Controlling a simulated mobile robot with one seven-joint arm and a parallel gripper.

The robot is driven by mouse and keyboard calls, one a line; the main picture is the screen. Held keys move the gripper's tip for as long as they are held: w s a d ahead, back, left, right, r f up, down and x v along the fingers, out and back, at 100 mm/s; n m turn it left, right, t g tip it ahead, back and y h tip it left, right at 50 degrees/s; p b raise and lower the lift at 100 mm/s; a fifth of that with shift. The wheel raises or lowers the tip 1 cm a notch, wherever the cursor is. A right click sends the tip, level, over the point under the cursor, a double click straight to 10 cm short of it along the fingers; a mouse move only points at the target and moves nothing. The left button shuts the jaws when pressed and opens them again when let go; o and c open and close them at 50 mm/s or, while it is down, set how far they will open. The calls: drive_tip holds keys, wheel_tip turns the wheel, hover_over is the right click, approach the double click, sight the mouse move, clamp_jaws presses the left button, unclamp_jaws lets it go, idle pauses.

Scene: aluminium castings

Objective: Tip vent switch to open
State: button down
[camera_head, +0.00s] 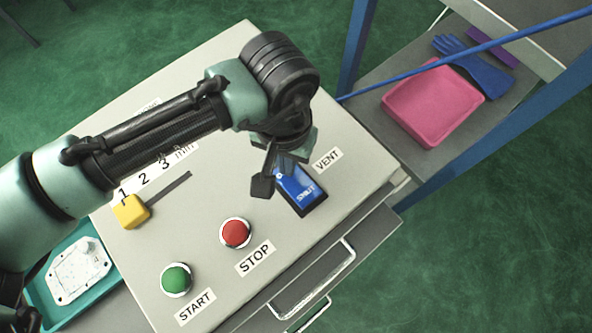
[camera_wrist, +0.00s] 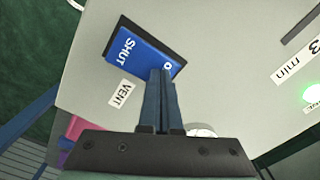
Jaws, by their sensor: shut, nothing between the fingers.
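The vent switch (camera_head: 304,191) is a blue rocker in a dark frame near the right edge of the pale control panel (camera_head: 225,75). Its lower half reads "SHUT"; my gripper (camera_head: 284,168) covers part of its upper end. The "VENT" label (camera_head: 327,160) is beside it. In the wrist view the rocker (camera_wrist: 135,50) shows "SHUT" at the left, and my gripper (camera_wrist: 160,72) is shut and empty, its tips over the end opposite that word. I cannot tell whether the tips touch the rocker.
A red STOP button (camera_head: 235,233), a green START button (camera_head: 176,279) and a yellow slider knob (camera_head: 130,211) are on the panel. A teal tray (camera_head: 43,297) with a pale casting is at lower left. A pink bin (camera_head: 433,104) and blue glove (camera_head: 480,72) lie on a shelf at right.

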wheel_tip(320, 180, up, 7)
drive_tip(key=p, duration=0.6)
idle(0.6)
